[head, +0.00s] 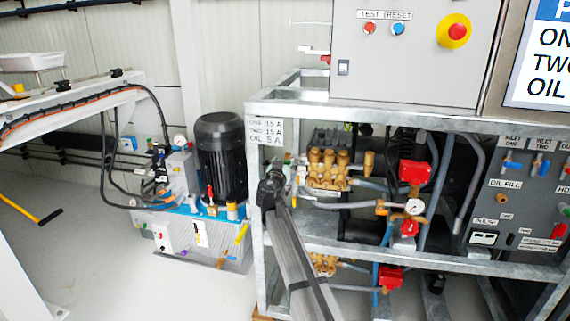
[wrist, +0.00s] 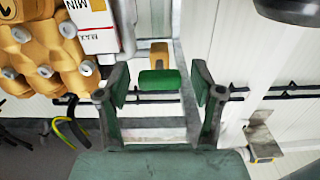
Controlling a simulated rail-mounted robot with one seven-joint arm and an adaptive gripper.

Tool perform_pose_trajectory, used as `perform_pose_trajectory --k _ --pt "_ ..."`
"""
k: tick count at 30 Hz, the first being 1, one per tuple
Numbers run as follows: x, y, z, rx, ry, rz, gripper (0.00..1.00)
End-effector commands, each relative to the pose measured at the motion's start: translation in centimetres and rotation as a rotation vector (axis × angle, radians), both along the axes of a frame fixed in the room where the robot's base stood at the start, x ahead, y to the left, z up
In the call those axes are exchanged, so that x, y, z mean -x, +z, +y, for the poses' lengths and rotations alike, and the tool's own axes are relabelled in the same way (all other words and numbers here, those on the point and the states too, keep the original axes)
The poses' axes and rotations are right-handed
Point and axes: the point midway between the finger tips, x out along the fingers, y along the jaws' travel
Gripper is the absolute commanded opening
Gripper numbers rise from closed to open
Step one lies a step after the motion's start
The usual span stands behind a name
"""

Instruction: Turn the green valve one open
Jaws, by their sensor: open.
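The green valve handle (wrist: 160,80) shows in the wrist view on a brass-coloured valve body (wrist: 159,52). My gripper (wrist: 160,86) is open, with one finger on each side of the green handle. Gaps show between the handle and both fingers, so it is not gripped. In the head view my gripper (head: 273,183) is beside the left post of the pump frame, left of the upper brass pump (head: 327,170). The green valve cannot be made out clearly in the head view, where my arm and gripper crowd that spot.
A white MIN/MAX level box (wrist: 92,28) and the brass pump (wrist: 38,55) are close on the left in the wrist view. The galvanised frame (head: 258,225) stands close to my arm. A black motor (head: 221,155) stands further left. Open floor (head: 110,285) lies at lower left.

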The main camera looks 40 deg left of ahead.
Motion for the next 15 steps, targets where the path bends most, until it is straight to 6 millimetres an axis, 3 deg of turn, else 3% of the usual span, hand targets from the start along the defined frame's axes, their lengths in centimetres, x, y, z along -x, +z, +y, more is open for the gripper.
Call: perform_pose_trajectory --k 9,10,15 --pt "-0.26 -0.01 0.09 0.0 0.0 0.0 0.67" --pt "-0.26 -0.01 0.09 0.0 0.0 0.0 0.63" --pt "-0.26 0.0 0.09 0.0 0.0 0.0 0.06"
